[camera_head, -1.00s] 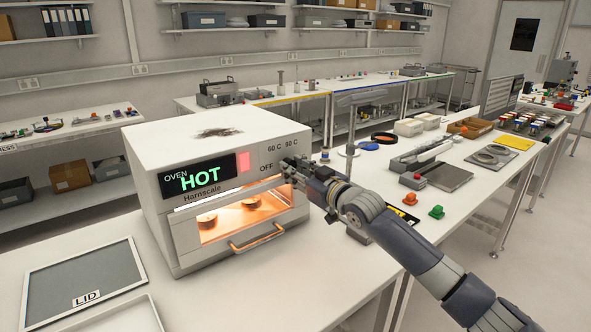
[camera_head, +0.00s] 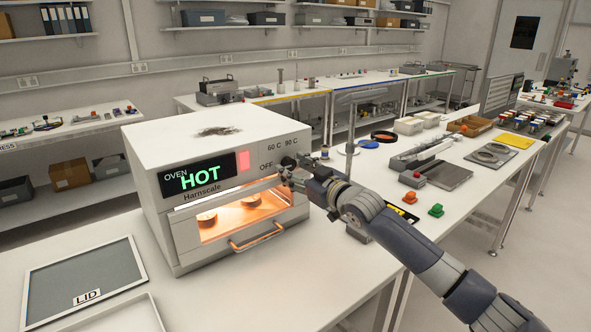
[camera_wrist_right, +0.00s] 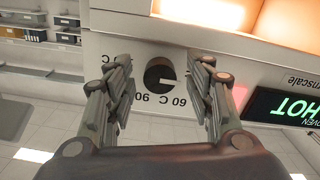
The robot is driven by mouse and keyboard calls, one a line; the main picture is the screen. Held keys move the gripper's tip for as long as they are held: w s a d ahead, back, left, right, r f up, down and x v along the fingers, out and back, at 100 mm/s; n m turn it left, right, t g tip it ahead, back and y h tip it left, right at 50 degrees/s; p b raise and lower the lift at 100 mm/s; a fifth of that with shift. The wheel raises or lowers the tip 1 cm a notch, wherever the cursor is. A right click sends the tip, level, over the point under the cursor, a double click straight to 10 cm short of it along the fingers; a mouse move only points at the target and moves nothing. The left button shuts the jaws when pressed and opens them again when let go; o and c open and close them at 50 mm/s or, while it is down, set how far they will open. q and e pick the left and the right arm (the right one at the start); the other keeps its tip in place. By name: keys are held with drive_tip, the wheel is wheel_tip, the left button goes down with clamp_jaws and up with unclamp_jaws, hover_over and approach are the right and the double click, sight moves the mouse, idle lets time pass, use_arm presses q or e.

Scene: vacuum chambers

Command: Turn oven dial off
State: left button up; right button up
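The white oven (camera_head: 215,160) stands on the bench with a green HOT display (camera_head: 200,175) and a lit window. Its round black dial (camera_head: 288,162) is on the right of the front panel, near the printed OFF, 60 C and 90 C marks. The wrist view shows the oven upside down, with the dial (camera_wrist_right: 159,74) and its pale notch between my fingers. My right gripper (camera_head: 288,178) is open in front of the panel; its fingers (camera_wrist_right: 163,65) stand to either side of the dial with visible gaps. My left gripper is not in view.
The oven door handle (camera_head: 257,237) is below the window. A lid (camera_head: 85,280) lies on the bench at the left.

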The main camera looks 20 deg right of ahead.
drive_tip(key=v, duration=1.2)
idle(0.6)
